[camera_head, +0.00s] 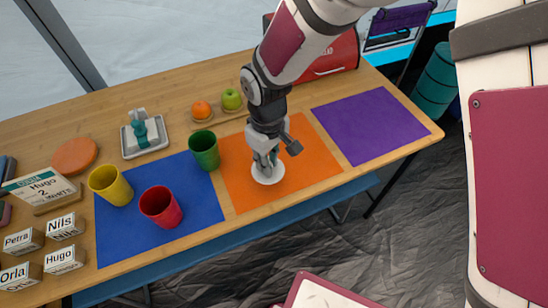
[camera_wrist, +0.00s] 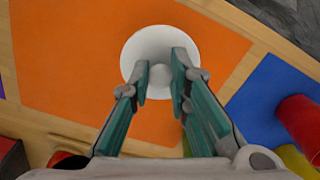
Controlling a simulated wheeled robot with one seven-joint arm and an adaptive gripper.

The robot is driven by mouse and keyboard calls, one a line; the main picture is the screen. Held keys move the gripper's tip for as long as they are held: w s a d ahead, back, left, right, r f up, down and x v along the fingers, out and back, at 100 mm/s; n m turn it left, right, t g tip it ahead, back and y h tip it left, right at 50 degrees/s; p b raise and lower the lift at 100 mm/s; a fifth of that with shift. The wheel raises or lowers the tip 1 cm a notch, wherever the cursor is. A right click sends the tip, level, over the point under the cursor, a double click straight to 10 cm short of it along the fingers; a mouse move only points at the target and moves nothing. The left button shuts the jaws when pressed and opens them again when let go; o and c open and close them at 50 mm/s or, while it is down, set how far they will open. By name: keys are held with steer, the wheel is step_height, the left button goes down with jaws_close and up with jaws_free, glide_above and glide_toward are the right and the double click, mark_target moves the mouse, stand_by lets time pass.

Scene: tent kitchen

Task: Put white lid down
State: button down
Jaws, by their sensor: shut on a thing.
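The white lid (camera_head: 268,174) is a round disc over the orange mat (camera_head: 315,163), near the middle of the table. My gripper (camera_head: 266,158) is above it, pointing down. In the wrist view, the white lid (camera_wrist: 150,42) lies flat beneath my gripper (camera_wrist: 160,82), and its round knob (camera_wrist: 161,75) is between the two teal-padded fingers. The fingers are shut on the knob. The lid is on or just above the orange mat (camera_wrist: 70,80); I cannot tell whether it touches. The lid's near edge is partly hidden by the fingers.
A green cup (camera_head: 204,150) stands close by on the left. A red cup (camera_head: 161,206) and yellow cup (camera_head: 110,185) are by the blue mat (camera_head: 120,240). A purple mat (camera_head: 370,125) lies clear on the right. An orange fruit (camera_head: 201,110) and a green apple (camera_head: 231,99) are behind.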

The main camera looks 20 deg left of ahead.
steer(key=shift+w+f+b, duration=0.15)
steer(key=shift+f+b, duration=0.4)
steer(key=shift+f, duration=0.35)
steer(key=shift+w+f+b, duration=0.15)
steer(key=shift+f+b, duration=0.4)
steer(key=shift+f, duration=0.35)
steer(key=shift+f, duration=0.15)
steer(key=c, duration=1.5)
jaws_free()
step_height(320, 180, up, 12)
steer(key=shift+r+p, duration=0.15)
steer(key=shift+p, duration=0.5)
